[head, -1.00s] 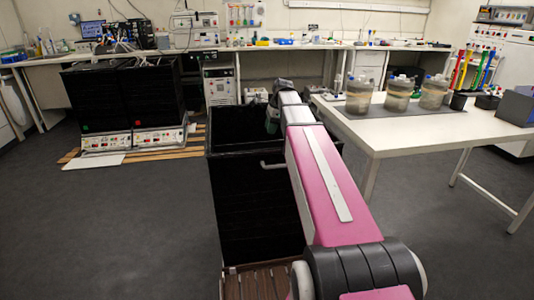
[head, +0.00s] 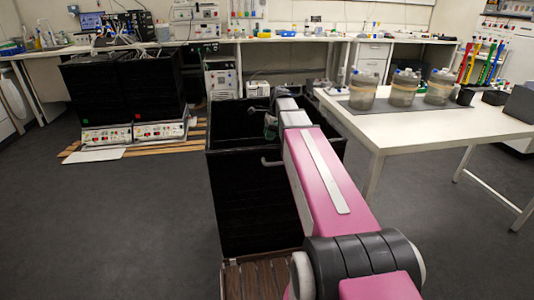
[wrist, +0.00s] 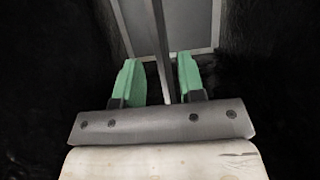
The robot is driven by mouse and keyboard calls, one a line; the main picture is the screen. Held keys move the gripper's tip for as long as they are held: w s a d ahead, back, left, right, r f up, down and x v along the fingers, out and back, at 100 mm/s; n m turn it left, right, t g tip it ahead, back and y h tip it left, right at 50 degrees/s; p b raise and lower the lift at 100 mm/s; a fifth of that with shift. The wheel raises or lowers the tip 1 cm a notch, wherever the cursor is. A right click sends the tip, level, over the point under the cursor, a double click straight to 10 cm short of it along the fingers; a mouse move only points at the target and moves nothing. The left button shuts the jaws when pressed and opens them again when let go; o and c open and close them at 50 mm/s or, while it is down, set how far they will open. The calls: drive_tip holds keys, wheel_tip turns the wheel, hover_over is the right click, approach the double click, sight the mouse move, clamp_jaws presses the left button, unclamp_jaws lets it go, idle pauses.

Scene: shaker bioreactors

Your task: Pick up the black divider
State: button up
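A thin, upright divider (wrist: 161,48) shows edge-on in the wrist view, looking dark grey there. It runs down between the two green fingers of my gripper (wrist: 158,82). The fingers are apart, with a gap on each side of the divider. In the head view a tall black open-topped box (head: 235,205) stands just in front of me. My arm reaches over it, and my gripper is mostly hidden behind the arm near the box's rim. I cannot make out the divider in the head view.
A white table (head: 430,130) with several jars (head: 400,90) stands at the right. Black cabinets (head: 120,90) stand on a pallet at the left, before a long bench (head: 300,39). Dark floor (head: 120,230) is clear at left. A lighter grey panel (wrist: 195,25) lies behind the divider.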

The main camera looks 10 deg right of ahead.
drive_tip(key=x, duration=0.4)
drive_tip(key=shift+a+f, duration=0.1)
drive_tip(key=shift+f, duration=0.05)
drive_tip(key=shift+c, duration=0.3)
clamp_jaws()
drive_tip(key=shift+r, duration=0.2)
wheel_tip(320, 180, up, 29)
hover_over(266, 142)
drive_tip(key=shift+w, duration=0.15)
idle(0.9)
